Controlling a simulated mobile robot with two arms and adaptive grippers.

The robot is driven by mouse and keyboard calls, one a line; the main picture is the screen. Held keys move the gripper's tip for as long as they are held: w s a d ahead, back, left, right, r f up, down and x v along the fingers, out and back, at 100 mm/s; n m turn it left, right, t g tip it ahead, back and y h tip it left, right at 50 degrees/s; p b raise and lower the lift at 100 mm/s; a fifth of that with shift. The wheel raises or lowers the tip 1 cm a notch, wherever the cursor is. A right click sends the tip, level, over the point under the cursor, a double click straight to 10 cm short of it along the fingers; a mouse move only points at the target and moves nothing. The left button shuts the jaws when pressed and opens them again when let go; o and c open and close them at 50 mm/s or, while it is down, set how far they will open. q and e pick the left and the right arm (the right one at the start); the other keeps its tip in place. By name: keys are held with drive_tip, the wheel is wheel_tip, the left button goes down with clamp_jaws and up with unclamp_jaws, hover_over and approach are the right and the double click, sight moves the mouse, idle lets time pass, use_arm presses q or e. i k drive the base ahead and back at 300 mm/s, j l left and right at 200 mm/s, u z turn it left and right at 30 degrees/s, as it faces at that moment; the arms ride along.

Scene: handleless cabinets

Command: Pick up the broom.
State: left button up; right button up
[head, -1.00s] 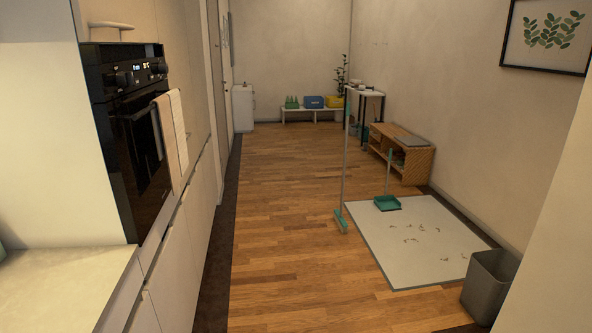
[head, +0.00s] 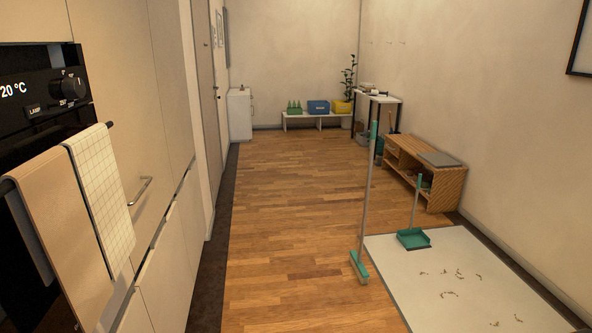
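The broom (head: 368,200) stands upright on the wooden floor, just left of the pale mat. It has a grey pole, a teal grip at the top and a teal head (head: 359,267) with pale bristles on the floor. A teal dustpan (head: 413,239) with an upright handle stands on the mat's far left part, right of the broom. Neither of my grippers shows in the head view.
The pale mat (head: 440,271) carries scattered debris. A wooden shelf bench (head: 440,190) and a narrow table (head: 384,98) stand along the right wall. An oven with hanging towels (head: 100,195) and cabinets line the left. The wooden floor (head: 290,220) between is clear.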

sight(355, 259)
drive_tip(key=i, duration=1.95)
